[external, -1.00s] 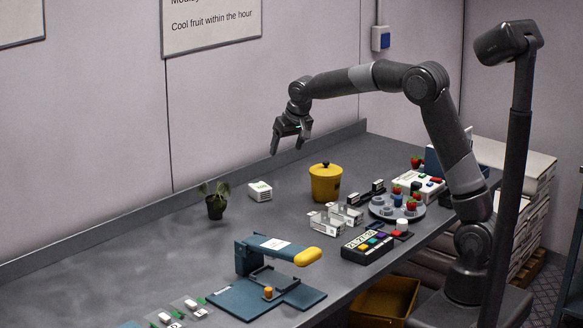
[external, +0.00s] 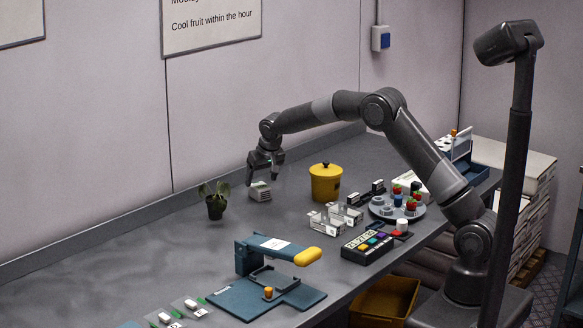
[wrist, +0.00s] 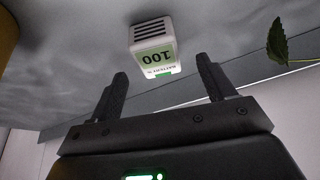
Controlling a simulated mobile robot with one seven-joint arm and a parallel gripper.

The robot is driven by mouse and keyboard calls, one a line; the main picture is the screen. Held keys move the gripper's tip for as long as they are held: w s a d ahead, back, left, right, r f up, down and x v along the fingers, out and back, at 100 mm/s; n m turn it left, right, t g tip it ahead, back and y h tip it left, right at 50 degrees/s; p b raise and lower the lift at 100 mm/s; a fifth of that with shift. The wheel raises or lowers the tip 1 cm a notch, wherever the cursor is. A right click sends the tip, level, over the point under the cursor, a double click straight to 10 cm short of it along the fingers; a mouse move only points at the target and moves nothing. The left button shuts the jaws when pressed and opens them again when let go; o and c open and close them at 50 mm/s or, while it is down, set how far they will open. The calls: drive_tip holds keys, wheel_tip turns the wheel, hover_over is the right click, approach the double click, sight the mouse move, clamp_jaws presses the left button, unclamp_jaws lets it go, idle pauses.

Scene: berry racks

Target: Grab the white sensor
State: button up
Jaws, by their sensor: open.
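The white sensor (external: 260,191) is a small white box on the grey table, between the potted plant and the yellow pot. In the wrist view the white sensor (wrist: 155,45) shows dark vent slots and a face reading "100" with a green strip. My gripper (external: 264,180) is open and empty, just above and around the back of the sensor in the external view. In the wrist view my gripper (wrist: 165,82) has its two fingers apart, with the sensor lying ahead between their tips. I cannot tell whether a finger touches it.
A potted plant (external: 216,206) stands to the left and a yellow lidded pot (external: 326,184) to the right. White racks (external: 335,218), a round tray (external: 398,211) with berries and a button box (external: 367,247) lie further right. A blue press (external: 265,248) stands in front.

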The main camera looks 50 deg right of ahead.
sight(260, 186)
drive_tip(key=x, duration=0.4)
drive_tip(key=shift+w+d+f, duration=0.15)
drive_tip(key=shift+f, duration=0.2)
drive_tip(key=c, duration=1.1)
drive_tip(key=shift+r, duration=0.1)
